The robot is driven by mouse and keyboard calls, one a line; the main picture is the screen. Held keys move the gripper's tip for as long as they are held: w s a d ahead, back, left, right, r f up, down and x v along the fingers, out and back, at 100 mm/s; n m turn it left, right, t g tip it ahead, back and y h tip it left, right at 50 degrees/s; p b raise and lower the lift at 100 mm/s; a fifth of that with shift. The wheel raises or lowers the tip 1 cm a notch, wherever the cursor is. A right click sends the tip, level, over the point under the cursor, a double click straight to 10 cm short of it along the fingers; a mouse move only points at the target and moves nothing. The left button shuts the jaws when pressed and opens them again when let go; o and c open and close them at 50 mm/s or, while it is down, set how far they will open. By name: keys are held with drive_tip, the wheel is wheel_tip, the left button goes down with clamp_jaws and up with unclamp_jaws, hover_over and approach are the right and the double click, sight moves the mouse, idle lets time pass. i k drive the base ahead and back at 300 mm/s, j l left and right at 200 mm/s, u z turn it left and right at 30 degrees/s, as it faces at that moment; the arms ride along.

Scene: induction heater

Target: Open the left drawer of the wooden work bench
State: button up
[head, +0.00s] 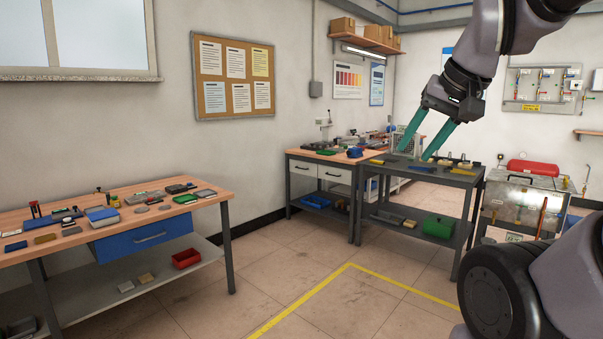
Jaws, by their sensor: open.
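A wooden-topped work bench (331,157) stands at the back wall, with two pale drawers side by side under its top. Its left drawer (304,168) looks shut, and so does its right drawer (335,175). A second wooden-topped bench (215,203) stands nearer on the left, with one blue drawer (150,239) that has a metal handle and looks shut. My gripper (416,154) has teal fingers spread apart and empty. It is raised at the upper right, pointing down and left, to the right of the pale drawers in the picture.
A dark metal table (456,179) with parts on it adjoins the back bench on the right. A metal box (512,205) with a red case (532,168) on top stands farther right. Tools clutter both benches. The tiled floor (285,278) between them is clear, marked by a yellow line (300,307).

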sight(316, 164)
drive_tip(key=i+z, duration=0.1)
drive_tip(key=i, duration=4.15)
drive_tip(key=i+u, duration=0.2)
drive_tip(key=i, duration=0.35)
drive_tip(key=i+l+u, duration=0.2)
drive_tip(key=i, duration=0.4)
drive_tip(key=i+l+u, duration=0.15)
drive_tip(key=i, duration=0.4)
drive_tip(key=i+l+u, duration=0.2)
drive_tip(key=i+l, duration=0.15)
drive_tip(key=i, duration=0.15)
drive_tip(key=i+l+u, duration=0.2)
drive_tip(key=i+l, duration=0.2)
drive_tip(key=i, duration=0.15)
